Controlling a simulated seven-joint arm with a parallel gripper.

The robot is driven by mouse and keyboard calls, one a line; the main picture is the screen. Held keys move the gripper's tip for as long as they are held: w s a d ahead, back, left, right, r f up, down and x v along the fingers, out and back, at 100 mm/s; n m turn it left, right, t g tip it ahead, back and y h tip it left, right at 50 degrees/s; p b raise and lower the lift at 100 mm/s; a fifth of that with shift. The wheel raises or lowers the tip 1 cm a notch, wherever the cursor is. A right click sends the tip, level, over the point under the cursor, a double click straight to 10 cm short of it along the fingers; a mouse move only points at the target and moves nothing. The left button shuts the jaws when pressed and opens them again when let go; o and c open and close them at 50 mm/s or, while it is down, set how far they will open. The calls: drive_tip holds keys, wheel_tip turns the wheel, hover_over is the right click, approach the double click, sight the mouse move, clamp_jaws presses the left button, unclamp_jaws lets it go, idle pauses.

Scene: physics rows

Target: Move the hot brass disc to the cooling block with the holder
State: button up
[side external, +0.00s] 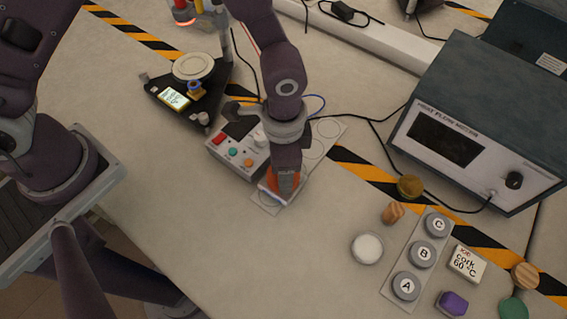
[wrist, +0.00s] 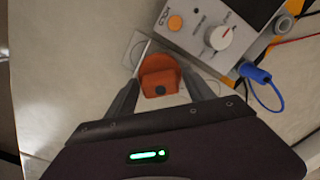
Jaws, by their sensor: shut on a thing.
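My gripper (side external: 286,184) points down at a pale plate beside the control box. It is shut on an orange block-like piece (wrist: 158,72), which appears to be the holder; its lower part is hard to make out. A brass-coloured disc (side external: 410,186) lies on the table to the right, by the striped tape, apart from my gripper. I cannot tell from its look whether it is hot. A grey strip (side external: 388,291) carries round grey pads marked A, B and C. I cannot tell which thing is the cooling block.
The control box (side external: 227,157) stands close to my gripper; its blue plug (wrist: 252,73) shows in the wrist view. A black stand (side external: 160,88) is behind left. A heat flow meter (side external: 480,120) fills the right.

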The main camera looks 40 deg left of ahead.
drive_tip(key=shift+r, duration=3.5)
